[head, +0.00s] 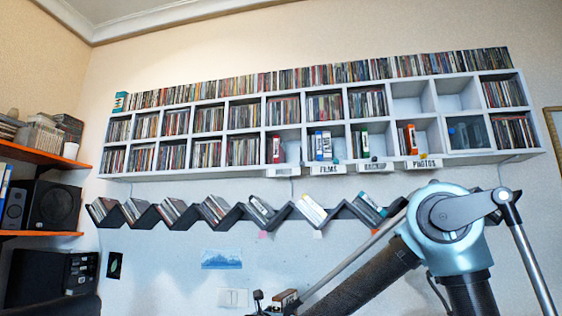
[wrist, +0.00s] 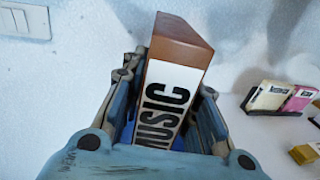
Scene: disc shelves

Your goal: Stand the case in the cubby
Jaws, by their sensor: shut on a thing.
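The case (wrist: 178,84) is brown with a white label reading MUSIC. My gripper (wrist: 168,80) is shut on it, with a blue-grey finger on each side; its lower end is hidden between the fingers. In the head view the case (head: 286,297) shows small at the bottom edge, in my gripper (head: 272,302), well below the shelves. The white cubby shelf (head: 322,177) hangs on the wall. Its lower row has tags reading FILMS (head: 328,169) and PHOTOS (head: 424,163), and a tag too small to read (head: 284,170) under a cubby with a dark red case (head: 277,150).
A dark zigzag shelf (head: 237,214) with leaning discs runs between the cubbies and my gripper. Orange shelves (head: 40,234) with a speaker (head: 53,205) stand at left.

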